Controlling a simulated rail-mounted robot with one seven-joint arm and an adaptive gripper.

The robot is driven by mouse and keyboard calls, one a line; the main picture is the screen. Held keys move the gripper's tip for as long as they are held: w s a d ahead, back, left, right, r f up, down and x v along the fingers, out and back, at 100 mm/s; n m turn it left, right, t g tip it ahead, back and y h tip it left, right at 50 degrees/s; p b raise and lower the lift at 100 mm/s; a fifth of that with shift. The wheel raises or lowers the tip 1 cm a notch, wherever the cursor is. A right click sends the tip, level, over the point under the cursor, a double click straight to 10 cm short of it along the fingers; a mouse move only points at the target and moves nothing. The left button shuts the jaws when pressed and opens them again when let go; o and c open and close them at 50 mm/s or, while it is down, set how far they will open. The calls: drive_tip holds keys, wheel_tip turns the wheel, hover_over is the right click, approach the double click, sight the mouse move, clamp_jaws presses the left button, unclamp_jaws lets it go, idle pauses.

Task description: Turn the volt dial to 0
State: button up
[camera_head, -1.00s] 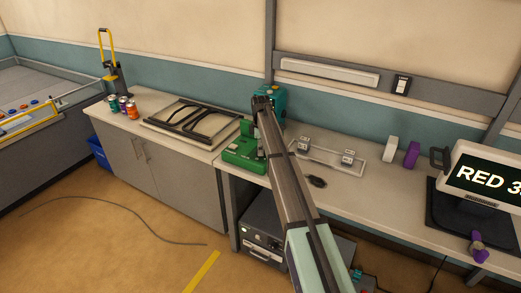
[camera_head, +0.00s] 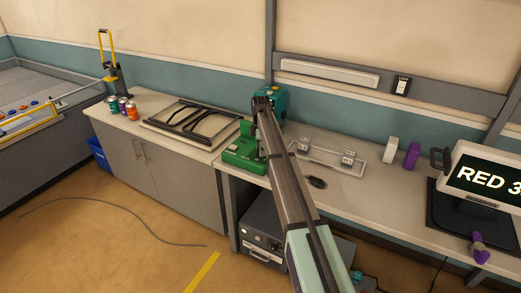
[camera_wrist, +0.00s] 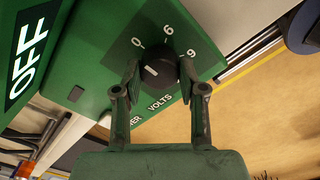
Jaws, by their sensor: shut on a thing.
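The volt dial (camera_wrist: 159,73) is a round black knob on a green panel (camera_wrist: 95,50) in the wrist view. The numbers 0, 6 and 9 curve around its upper side. A short white mark sits on the left part of the knob; I cannot tell exactly which number it points to. My gripper (camera_wrist: 160,76) is shut on the dial, one finger on each side. In the head view, the green machine (camera_head: 243,157) stands on the bench beyond my arm. The dial does not show clearly there.
A dark display on the green panel reads OFF (camera_wrist: 28,62). A black frame (camera_head: 190,118) lies left of the machine. A pale tray with metal parts (camera_head: 328,160) and a small dark object (camera_head: 316,182) lie to its right. A monitor (camera_head: 485,178) stands farther right.

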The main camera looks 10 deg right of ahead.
drive_tip(key=o, duration=1.1)
drive_tip(key=shift+s, duration=0.1)
drive_tip(key=shift+o, duration=0.2)
wheel_tip(320, 180, up, 12)
